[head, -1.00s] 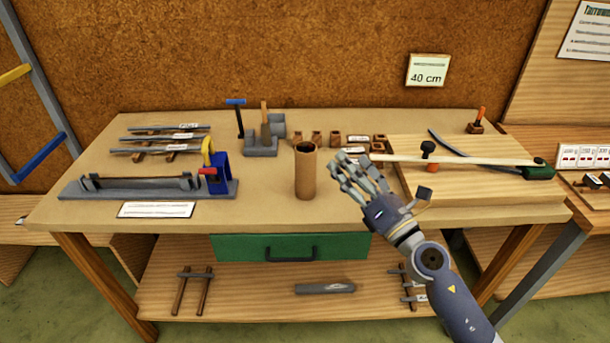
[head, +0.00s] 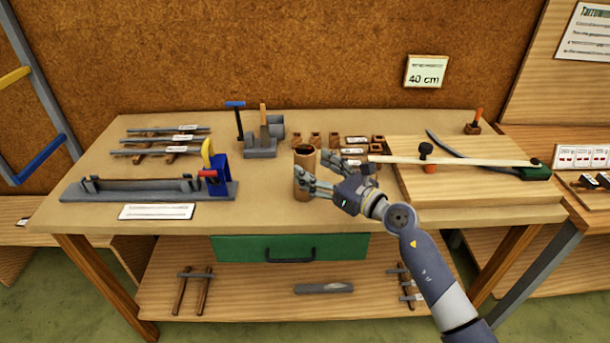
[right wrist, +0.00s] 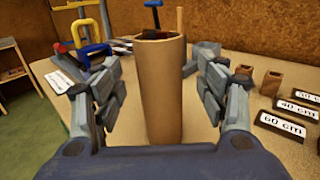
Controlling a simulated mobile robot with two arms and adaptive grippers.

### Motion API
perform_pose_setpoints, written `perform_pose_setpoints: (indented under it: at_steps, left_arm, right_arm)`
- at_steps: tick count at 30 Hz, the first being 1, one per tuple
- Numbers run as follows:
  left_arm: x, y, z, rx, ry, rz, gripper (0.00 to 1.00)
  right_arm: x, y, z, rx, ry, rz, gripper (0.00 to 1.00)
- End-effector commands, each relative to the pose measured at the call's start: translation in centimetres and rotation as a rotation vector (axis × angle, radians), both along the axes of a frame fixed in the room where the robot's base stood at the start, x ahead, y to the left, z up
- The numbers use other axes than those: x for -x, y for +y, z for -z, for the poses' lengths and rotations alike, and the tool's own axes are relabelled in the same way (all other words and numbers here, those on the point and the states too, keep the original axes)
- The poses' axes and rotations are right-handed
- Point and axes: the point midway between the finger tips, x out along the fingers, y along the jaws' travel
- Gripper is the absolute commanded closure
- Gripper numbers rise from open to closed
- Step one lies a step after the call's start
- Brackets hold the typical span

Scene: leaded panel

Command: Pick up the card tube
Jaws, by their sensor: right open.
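The card tube (head: 304,166) is a brown open-topped cylinder standing upright near the middle of the workbench. In the right wrist view the tube (right wrist: 162,95) stands between the fingers of my right gripper, with a gap on each side. My right gripper (head: 318,172) is open, and its fingers reach around the tube from the right, hiding part of its side. In the right wrist view the gripper (right wrist: 160,108) shows its jointed fingers spread left and right of the tube. My left gripper is not in view.
Behind the tube are a grey metal block with tools (head: 262,145) and several small brown blocks with labels. A wooden board (head: 470,190) with a long strip lies to the right. A blue and yellow clamp (head: 214,170) stands left. Bare bench surrounds the tube's front.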

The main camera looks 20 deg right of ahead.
Motion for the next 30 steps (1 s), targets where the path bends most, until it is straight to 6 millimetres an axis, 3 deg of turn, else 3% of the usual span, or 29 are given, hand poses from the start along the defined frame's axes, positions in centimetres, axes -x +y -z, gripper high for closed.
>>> perform_pose_setpoints:
  at_steps: [7, 16, 22, 30]
  left_arm:
    - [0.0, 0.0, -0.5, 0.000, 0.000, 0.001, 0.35]
    - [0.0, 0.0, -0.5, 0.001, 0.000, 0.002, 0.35]
    - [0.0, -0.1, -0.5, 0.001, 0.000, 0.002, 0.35]
    - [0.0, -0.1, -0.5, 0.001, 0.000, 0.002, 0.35]
  right_arm:
    - [-3.0, 1.6, -0.1, -0.003, -0.001, 0.000, 0.33]
    - [-3.3, 1.7, 0.0, -0.001, 0.000, 0.000, 0.33]
    - [-3.3, 1.7, 0.0, -0.001, 0.000, 0.000, 0.79]
    - [-3.4, 1.7, -0.3, -0.003, -0.005, 0.001, 0.82]
